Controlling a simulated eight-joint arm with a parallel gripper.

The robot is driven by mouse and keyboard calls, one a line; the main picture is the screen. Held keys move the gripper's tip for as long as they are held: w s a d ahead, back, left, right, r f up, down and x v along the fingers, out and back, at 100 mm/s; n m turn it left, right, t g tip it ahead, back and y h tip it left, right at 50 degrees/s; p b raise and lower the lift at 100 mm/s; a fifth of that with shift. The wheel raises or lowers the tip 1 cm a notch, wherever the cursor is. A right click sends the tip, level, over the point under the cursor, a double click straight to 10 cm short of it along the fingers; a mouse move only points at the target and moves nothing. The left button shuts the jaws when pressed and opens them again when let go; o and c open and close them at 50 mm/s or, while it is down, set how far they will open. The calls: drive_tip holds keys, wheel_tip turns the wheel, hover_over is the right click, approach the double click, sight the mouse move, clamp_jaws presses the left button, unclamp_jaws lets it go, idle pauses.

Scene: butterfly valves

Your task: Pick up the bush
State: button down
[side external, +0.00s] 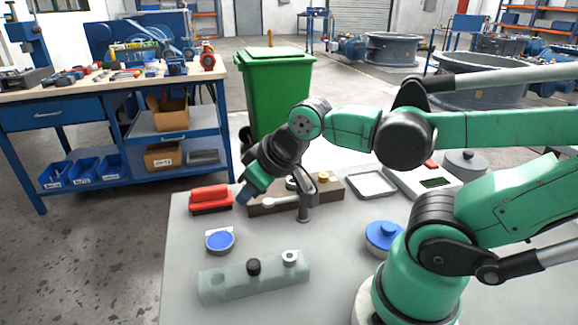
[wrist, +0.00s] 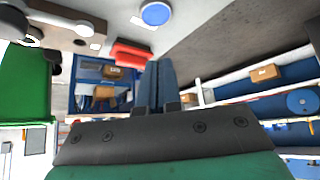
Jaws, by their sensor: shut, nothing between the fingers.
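My gripper (side external: 245,193) is shut and empty, with its blue fingers pointing down and left above the table beside the red holder. In the wrist view the fingers (wrist: 157,82) lie together. No part is clearly marked as the bush. A brass-coloured ring-like piece (side external: 323,176) sits on a brown block (side external: 335,191) behind my gripper. A pale ring with a dark hole (side external: 289,257) stands on a grey-green block (side external: 225,284) at the front, beside a black cylindrical piece (side external: 254,267). My wrist partly hides the brown block.
A red-topped holder (side external: 211,197) and a blue-topped round dish (side external: 220,241) are on the left of the table. A blue lidded pot (side external: 382,234) stands near my base. A white tray (side external: 371,184) is at the back. The middle of the table is clear.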

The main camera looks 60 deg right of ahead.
idle(0.3)
drive_tip(key=shift+c, duration=1.6)
unclamp_jaws()
